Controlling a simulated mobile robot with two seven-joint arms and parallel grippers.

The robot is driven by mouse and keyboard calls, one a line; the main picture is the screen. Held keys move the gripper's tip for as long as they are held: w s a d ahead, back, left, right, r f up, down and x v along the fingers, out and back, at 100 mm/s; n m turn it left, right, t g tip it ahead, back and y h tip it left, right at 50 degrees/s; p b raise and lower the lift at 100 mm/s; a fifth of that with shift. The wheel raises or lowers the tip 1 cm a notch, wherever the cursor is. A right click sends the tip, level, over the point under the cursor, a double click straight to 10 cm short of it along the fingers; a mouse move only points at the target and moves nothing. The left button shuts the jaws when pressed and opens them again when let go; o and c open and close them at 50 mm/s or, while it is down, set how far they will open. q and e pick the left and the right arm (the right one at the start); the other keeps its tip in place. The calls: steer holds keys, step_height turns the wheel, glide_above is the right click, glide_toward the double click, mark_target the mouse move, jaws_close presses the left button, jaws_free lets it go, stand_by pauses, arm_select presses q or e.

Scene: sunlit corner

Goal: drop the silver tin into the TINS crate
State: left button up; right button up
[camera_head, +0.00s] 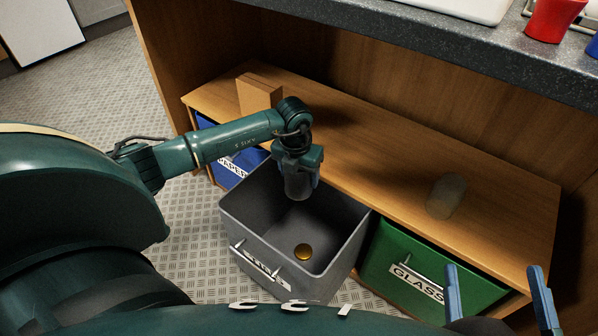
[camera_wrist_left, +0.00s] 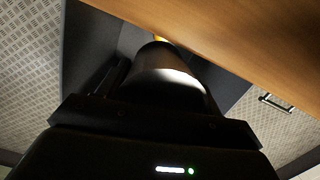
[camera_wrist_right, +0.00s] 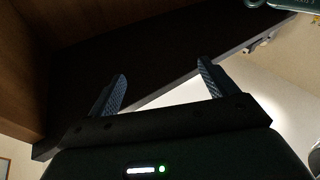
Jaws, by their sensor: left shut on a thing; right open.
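The silver tin (camera_head: 298,184) hangs in my left gripper (camera_head: 299,178), over the open grey TINS crate (camera_head: 345,235). The gripper is shut on it, pointing down into the crate's far part. The tin also shows as a dark cylinder with a bright glint in the left wrist view (camera_wrist_left: 172,72). The crate is pulled out and its label faces the front. A gold round thing (camera_head: 303,251) lies on the crate's floor. My right gripper (camera_head: 497,298) is open and empty at the lower right, in front of the green crate. Its spread fingers show in the right wrist view (camera_wrist_right: 163,90).
The green GLASS crate (camera_head: 428,268) stands right of the TINS crate, the blue PAPER crate (camera_head: 226,175) left of it. On the wooden shelf (camera_head: 390,165) are a brown box (camera_head: 258,92) and a clear glass-like thing (camera_head: 446,196). A dark worktop (camera_head: 470,38) overhangs behind.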

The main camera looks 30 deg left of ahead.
arm_select(q)
steer(key=o, duration=1.1)
steer(key=shift+c, duration=0.2)
steer(key=shift+r, duration=0.1)
arm_select(e)
steer(key=shift+r, duration=0.1)
arm_select(q)
steer(key=shift+r, duration=0.35)
steer(key=r+p, duration=0.1)
steer(key=r, duration=0.2)
steer(key=s+r+p, duration=0.1)
steer(key=r+p, duration=0.1)
steer(key=r, duration=0.2)
steer(key=r+p, duration=0.1)
steer(key=r, duration=0.3)
steer(key=shift+s+d, duration=0.1)
steer(key=shift+s, duration=0.1)
steer(key=shift+s+r+p, duration=0.1)
steer(key=shift+r+p, duration=0.2)
steer(key=shift+r, duration=0.35)
arm_select(e)
steer(key=shift+d+f+n+g+h, duration=0.2)
steer(key=shift+d+n+g+h, duration=0.1)
steer(key=shift+d+h, duration=0.35)
steer(key=shift+a, duration=0.1)
